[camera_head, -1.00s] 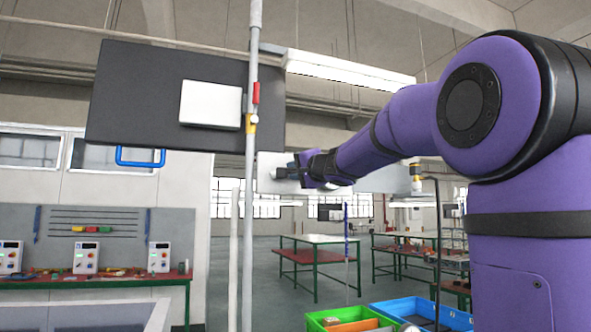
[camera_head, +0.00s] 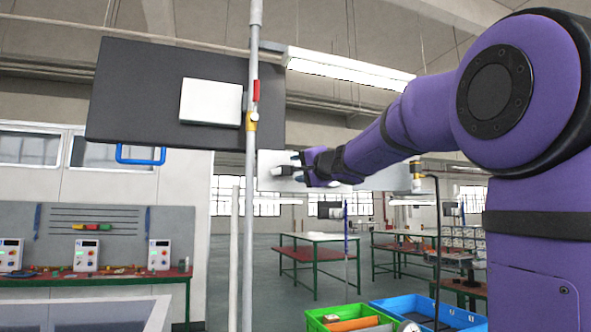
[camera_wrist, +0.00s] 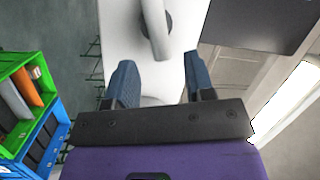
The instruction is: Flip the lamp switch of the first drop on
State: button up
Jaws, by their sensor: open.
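My gripper (camera_head: 284,165) is open and empty, in front of a white panel (camera_head: 385,179) and just right of a grey vertical pipe (camera_head: 248,215). In the wrist view, my gripper (camera_wrist: 160,80) has its two dark blue fingers apart. Ahead of them is a white surface (camera_wrist: 118,38), with a light grey bar and a dark round part (camera_wrist: 169,22) partly behind it. A red valve handle (camera_head: 256,91) and a brass fitting (camera_head: 251,122) are on the pipe. I cannot make out a lamp switch for certain. A long lamp (camera_head: 350,69) is lit overhead.
A black board (camera_head: 130,90) with a white box (camera_head: 210,103) hangs behind the pipe. Green (camera_head: 318,320) and blue (camera_head: 440,312) bins stand below right.

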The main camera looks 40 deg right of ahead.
jog(key=s, duration=0.8)
jog(key=shift+s+f, duration=0.15)
jog(key=shift+f, duration=0.3)
jog(key=s+a+f+n+g+y, duration=0.2)
jog(key=s+a+f+n+g, duration=0.2)
jog(key=a+f, duration=0.4)
jog(key=s+a+f+n+g+y, duration=0.3)
jog(key=s+a+f+n+g, duration=0.1)
jog(key=a+f, duration=0.45)
jog(key=s+a+f+n+g+h, duration=0.1)
jog(key=s+f+n+g+h, duration=0.4)
jog(key=s+f, duration=0.9)
notch_tip(320, 180, down, 3)
jog(key=shift+s+a+f+n+g, duration=0.2)
jog(key=shift+s+n+g, duration=0.1)
jog(key=shift+n+g, duration=0.15)
